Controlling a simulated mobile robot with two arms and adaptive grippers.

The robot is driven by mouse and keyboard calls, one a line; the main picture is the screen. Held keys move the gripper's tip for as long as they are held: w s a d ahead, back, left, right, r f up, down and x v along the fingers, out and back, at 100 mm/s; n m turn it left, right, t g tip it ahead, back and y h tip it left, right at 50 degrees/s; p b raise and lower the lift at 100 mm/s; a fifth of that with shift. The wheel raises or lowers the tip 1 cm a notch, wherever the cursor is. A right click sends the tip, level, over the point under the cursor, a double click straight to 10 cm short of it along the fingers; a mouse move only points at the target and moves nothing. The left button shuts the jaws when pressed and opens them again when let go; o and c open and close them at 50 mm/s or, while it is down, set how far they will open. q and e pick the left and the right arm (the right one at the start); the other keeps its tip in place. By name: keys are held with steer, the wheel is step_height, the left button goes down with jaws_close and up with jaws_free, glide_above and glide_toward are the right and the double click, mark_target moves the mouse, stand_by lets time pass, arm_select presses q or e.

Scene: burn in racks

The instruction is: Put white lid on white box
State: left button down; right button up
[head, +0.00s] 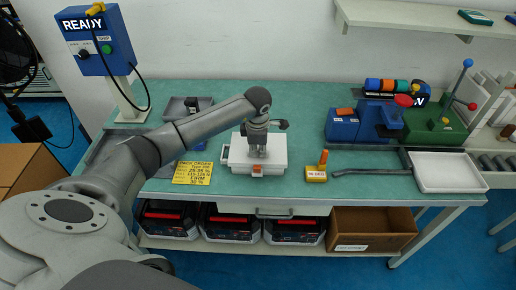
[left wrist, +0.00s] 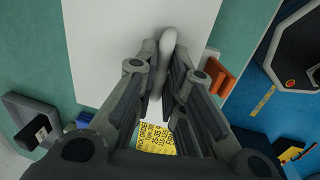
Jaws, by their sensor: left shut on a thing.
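The white lid (left wrist: 108,45) is a flat white plate with a raised white handle (left wrist: 163,60). My left gripper (left wrist: 165,88) is shut on that handle, with its fingers on both sides of it. In the head view my left gripper (head: 257,150) points down over the white box (head: 240,167), which stands on the green bench and has an orange latch at its front. The lid (head: 277,148) covers the top of the box from this angle. I cannot tell whether it rests on the rim or hangs slightly above it. My right gripper is not in view.
A yellow sign (head: 193,172) lies left of the box. A small yellow block with an orange knob (head: 316,174) stands to its right. Further right are a blue fixture (head: 355,125), a green fixture (head: 435,125) and a white tray (head: 448,172). Bare bench (head: 300,100) shows behind the box.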

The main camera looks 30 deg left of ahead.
arm_select(q)
steer(key=shift+f, duration=0.2)
steer(key=c, duration=1.4)
jaws_free()
steer(key=shift+c, duration=0.2)
